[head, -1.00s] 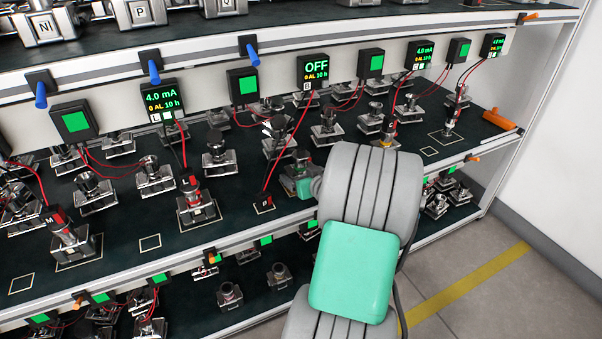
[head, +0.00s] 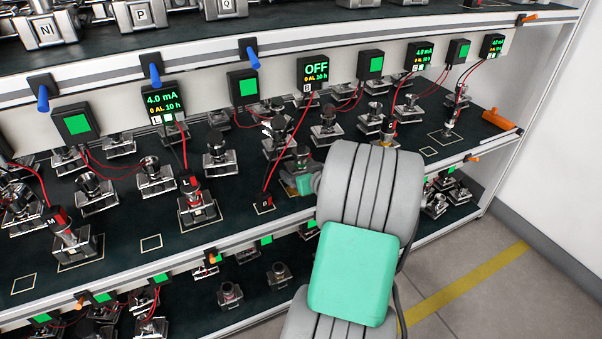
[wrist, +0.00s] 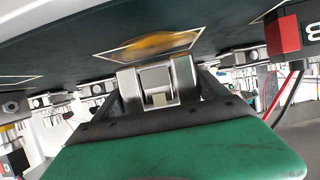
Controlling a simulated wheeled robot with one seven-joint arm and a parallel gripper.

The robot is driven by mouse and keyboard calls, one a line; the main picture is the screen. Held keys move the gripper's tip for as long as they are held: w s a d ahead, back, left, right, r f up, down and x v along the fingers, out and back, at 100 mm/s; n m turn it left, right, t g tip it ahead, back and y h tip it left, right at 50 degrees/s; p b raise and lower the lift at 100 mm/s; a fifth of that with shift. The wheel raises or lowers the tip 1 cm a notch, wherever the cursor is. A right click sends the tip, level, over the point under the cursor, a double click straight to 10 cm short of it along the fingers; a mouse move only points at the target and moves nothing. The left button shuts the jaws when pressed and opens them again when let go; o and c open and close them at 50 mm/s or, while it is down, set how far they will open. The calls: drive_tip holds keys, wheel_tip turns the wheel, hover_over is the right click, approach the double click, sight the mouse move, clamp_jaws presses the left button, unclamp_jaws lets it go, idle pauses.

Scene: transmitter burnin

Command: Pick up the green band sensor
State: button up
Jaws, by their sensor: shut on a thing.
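My gripper (head: 292,183) is at the front of the middle shelf, largely hidden behind my grey arm in the head view. In the wrist view, my gripper's dark fingers (wrist: 160,98) are shut on a silver metal sensor body (wrist: 156,80). No green band shows on the held sensor, so I cannot confirm its band colour. The dark shelf surface fills the upper part of the wrist view, with a white outlined square (wrist: 122,54) and a blurred yellow patch near the sensor. I cannot tell whether the sensor touches the shelf.
A red plug marked B (head: 264,207) lies left of my gripper, its red lead running up to the OFF display (head: 314,68). Several other sensors stand close behind and left, including a wired one marked L (head: 190,185). An upper shelf edge (head: 330,37) overhangs.

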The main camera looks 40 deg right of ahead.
sight(306, 155)
drive_tip(key=s+r+p, duration=0.1)
drive_tip(key=r, duration=0.1)
drive_tip(key=s+r+p, duration=0.1)
drive_tip(key=s+r, duration=0.1)
drive_tip(key=r, duration=0.1)
drive_tip(key=s+a+r+p, duration=0.1)
drive_tip(key=r, duration=0.2)
drive_tip(key=shift+s+r, duration=0.1)
drive_tip(key=shift+s, duration=0.15)
drive_tip(key=s+a+r+p, duration=0.1)
drive_tip(key=s, duration=1.3)
drive_tip(key=s+a+r+p, duration=0.1)
drive_tip(key=s+r, duration=0.1)
drive_tip(key=s, duration=1.3)
drive_tip(key=shift+a+r, duration=0.15)
drive_tip(key=shift+a, duration=0.2)
